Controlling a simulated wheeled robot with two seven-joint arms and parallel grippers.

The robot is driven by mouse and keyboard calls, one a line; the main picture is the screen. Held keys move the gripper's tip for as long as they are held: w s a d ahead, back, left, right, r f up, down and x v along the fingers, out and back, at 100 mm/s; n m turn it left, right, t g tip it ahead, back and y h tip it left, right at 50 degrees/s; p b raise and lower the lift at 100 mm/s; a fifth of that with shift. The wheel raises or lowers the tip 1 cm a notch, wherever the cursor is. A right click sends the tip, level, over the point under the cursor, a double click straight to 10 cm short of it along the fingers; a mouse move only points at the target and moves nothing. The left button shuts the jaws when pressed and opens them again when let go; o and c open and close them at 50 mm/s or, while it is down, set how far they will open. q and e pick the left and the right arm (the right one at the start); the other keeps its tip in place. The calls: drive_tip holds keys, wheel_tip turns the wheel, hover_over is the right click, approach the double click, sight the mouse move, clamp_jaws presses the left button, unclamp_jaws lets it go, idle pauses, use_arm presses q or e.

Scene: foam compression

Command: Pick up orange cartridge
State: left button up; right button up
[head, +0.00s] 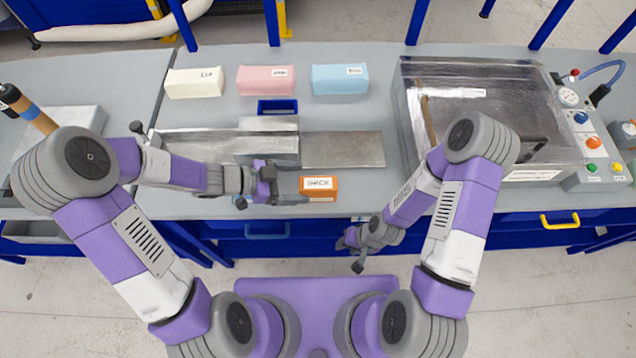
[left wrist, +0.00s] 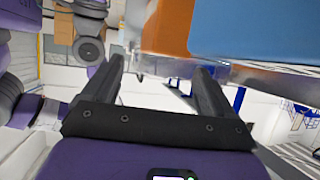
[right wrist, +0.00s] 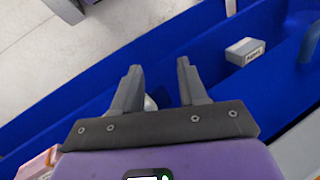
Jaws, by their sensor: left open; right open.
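The orange cartridge (head: 319,184) lies near the front edge of the grey bench, with a white label on its upper face. My left gripper (head: 288,190) is open just left of it, with one finger by its front lower side. In the left wrist view, an orange surface (left wrist: 166,25) shows above and beyond the open fingers (left wrist: 160,68), not between them. I cannot tell whether a finger touches it. My right gripper (head: 349,254) is open and empty in front of the bench edge; its fingers (right wrist: 159,68) show nothing held.
White (head: 195,82), pink (head: 265,79) and light blue (head: 340,78) labelled blocks stand at the back, behind a small blue tray (head: 278,106). A metal fixture (head: 342,149) lies behind the cartridge. A clear-lidded chamber (head: 480,110) fills the right side.

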sight(316, 183)
use_arm(q)
drive_tip(key=b+x, duration=0.1)
drive_tip(key=x, duration=0.4)
drive_tip(key=shift+w+f+b, duration=0.1)
drive_tip(key=shift+b, duration=0.2)
drive_tip(key=c, duration=1.4)
